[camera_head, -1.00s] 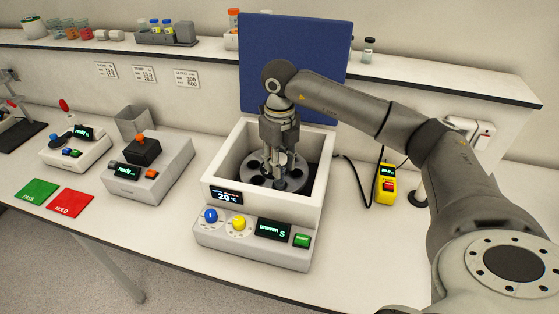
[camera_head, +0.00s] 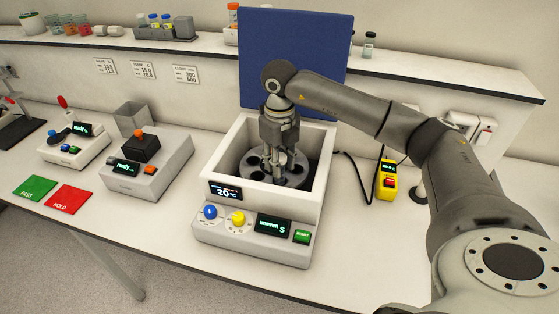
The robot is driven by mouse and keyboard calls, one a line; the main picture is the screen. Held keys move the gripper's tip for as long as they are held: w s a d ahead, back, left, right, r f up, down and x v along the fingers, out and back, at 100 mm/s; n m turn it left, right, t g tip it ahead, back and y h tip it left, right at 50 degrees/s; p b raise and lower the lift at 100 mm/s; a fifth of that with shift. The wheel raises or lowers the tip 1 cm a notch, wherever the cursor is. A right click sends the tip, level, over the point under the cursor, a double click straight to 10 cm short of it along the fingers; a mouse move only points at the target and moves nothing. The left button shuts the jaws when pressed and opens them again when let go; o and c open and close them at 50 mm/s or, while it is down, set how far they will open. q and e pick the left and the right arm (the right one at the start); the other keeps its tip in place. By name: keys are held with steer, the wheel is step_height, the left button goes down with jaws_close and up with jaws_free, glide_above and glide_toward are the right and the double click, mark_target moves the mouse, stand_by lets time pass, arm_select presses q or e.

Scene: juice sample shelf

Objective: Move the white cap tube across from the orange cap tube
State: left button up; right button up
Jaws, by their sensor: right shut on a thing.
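The orange cap tube cannot be made out in the rotor, where the gripper covers part of the holes. My left gripper is not in view.
The blue lid (camera_head: 295,60) stands open behind the centrifuge. The centrifuge display (camera_head: 273,226) reads "uneven". Two devices (camera_head: 150,165) (camera_head: 75,145) stand to the left, a yellow device (camera_head: 388,180) to the right. A shelf (camera_head: 440,75) runs behind.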

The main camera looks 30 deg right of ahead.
steer(key=shift+f+b, duration=1.4)
steer(key=shift+f, duration=0.35)
steer(key=o, duration=1.1)
